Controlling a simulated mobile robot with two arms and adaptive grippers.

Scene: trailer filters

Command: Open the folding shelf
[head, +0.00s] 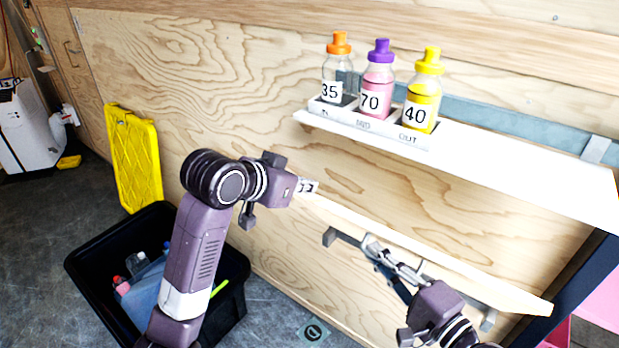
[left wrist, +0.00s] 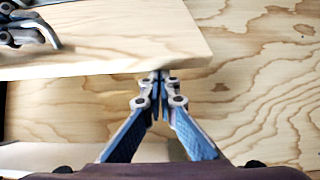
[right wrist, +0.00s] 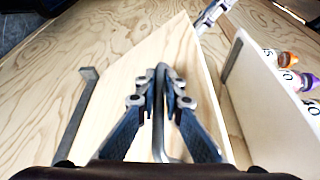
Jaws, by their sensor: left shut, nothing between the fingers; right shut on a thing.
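The folding shelf (head: 430,250) is a pale wooden board along the plywood wall, below a fixed white shelf; I cannot tell if it is fully level. My left gripper (head: 308,187) is shut and empty at the board's left end, with its fingertips by the board's edge in the left wrist view (left wrist: 160,76). My right gripper (head: 370,244) is below the board, shut on a grey metal bar (right wrist: 158,125) of the shelf's support, which runs between its fingers in the right wrist view. A grey bracket (head: 340,236) shows beside its fingertips.
The white shelf (head: 520,175) above holds three numbered bottles with orange, purple and yellow caps in a tray (head: 365,122). A black bin (head: 85,275) with bottles stands on the floor at left, by a yellow folded crate (head: 135,160). A dark post (head: 570,290) stands right.

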